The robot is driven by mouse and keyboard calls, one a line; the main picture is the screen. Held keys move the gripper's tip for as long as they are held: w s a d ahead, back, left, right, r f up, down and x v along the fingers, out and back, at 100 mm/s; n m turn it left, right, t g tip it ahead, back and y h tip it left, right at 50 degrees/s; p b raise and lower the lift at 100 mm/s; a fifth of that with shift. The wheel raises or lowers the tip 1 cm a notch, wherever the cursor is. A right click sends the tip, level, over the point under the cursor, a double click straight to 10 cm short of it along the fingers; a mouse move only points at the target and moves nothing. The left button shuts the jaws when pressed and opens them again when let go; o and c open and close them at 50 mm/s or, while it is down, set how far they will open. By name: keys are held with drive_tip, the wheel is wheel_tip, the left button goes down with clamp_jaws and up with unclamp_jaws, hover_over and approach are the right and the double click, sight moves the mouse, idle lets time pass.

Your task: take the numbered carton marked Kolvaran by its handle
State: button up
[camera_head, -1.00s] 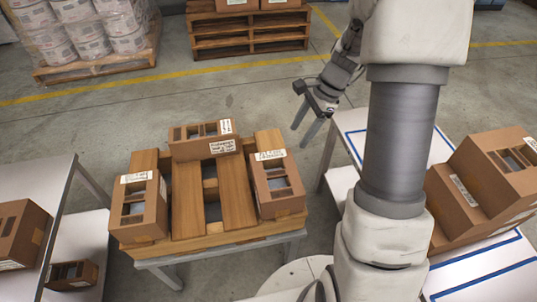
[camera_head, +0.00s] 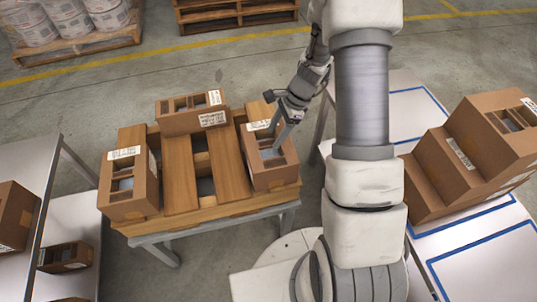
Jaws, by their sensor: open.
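Three brown cartons with cut-out tops and white labels stand on a wooden pallet (camera_head: 182,180): a left carton (camera_head: 118,208), a back carton (camera_head: 180,125) and a right carton (camera_head: 284,178). The label print is too small to read, so I cannot tell which is marked Kolvaran. My gripper (camera_head: 274,145) is open, its fingers pointing down at the top of the right carton, near its label and openings. I cannot tell whether the fingers touch it or straddle a handle bar.
The pallet rests on a grey stand (camera_head: 215,230). A table with blue outlines (camera_head: 482,262) holds large cartons (camera_head: 470,160) at right. A shelf unit (camera_head: 75,210) with cartons stands at left. Open floor lies behind the pallet.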

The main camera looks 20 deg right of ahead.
sight(269, 142)
drive_tip(key=b+x, duration=0.1)
drive_tip(key=x, duration=0.4)
drive_tip(key=shift+a, duration=0.15)
clamp_jaws()
idle(1.2)
